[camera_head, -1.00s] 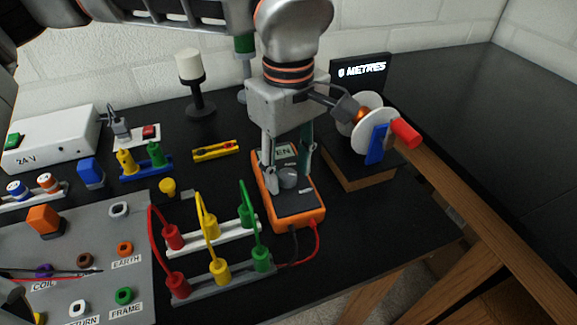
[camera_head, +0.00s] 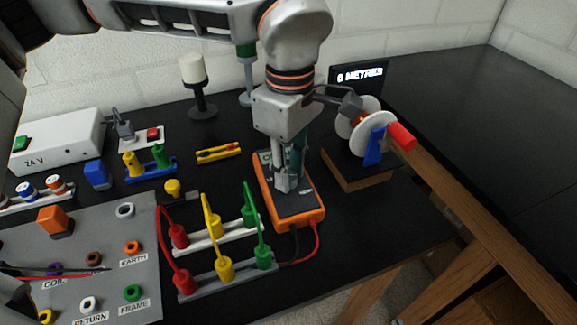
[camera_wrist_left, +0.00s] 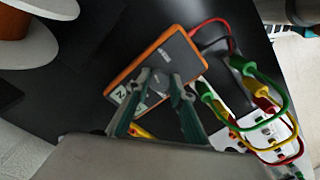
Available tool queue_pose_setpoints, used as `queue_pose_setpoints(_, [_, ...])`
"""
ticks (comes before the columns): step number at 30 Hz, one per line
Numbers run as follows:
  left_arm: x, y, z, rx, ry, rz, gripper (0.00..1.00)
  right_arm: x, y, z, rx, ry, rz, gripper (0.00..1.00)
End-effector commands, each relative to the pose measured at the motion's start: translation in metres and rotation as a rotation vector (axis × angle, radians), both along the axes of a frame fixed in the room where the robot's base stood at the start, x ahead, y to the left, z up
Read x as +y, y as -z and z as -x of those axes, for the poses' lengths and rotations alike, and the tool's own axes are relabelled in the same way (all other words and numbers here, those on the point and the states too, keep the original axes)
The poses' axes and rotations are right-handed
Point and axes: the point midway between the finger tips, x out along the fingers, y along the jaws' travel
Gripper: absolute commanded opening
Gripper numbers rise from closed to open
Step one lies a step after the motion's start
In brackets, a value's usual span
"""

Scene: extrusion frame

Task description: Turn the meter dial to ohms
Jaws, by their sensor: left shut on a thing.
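The orange meter (camera_head: 314,217) with a dark face lies on the black bench, and it also shows in the wrist view (camera_wrist_left: 181,47). My left gripper (camera_head: 287,186) points down over it, with its fingertips at the dial. In the wrist view the round grey dial (camera_wrist_left: 160,81) sits between the two fingertips of the gripper (camera_wrist_left: 161,80), which is shut on it. In the head view the fingers hide the dial and most of the meter's display. The dial's pointer cannot be made out. My right gripper is not in view.
A terminal block with red, yellow and green leads (camera_head: 222,268) stands just left of the meter. A white reel with a red handle (camera_head: 402,136) stands on a wooden base to the right. A yellow level-like tool (camera_head: 218,153) lies behind left.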

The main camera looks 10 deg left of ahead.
Motion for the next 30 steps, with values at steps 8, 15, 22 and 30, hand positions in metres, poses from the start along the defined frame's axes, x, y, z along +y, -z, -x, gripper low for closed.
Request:
queue_pose_setpoints(8, [-0.0002,-0.0016,0.0000,0.000,-0.261,-0.001,0.01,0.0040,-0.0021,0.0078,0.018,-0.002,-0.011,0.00])
queue_pose_setpoints(15, [-0.0003,-0.0007,-0.0007,0.001,-0.475,-0.001,0.01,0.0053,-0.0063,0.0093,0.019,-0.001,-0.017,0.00])
queue_pose_setpoints(22, [-0.0002,0.0000,-0.0014,0.001,-0.634,0.000,0.01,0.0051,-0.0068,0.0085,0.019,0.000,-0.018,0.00])
queue_pose_setpoints(30, [-0.0001,0.0002,-0.0017,0.001,-0.741,0.000,0.01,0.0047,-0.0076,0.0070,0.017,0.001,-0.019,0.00])
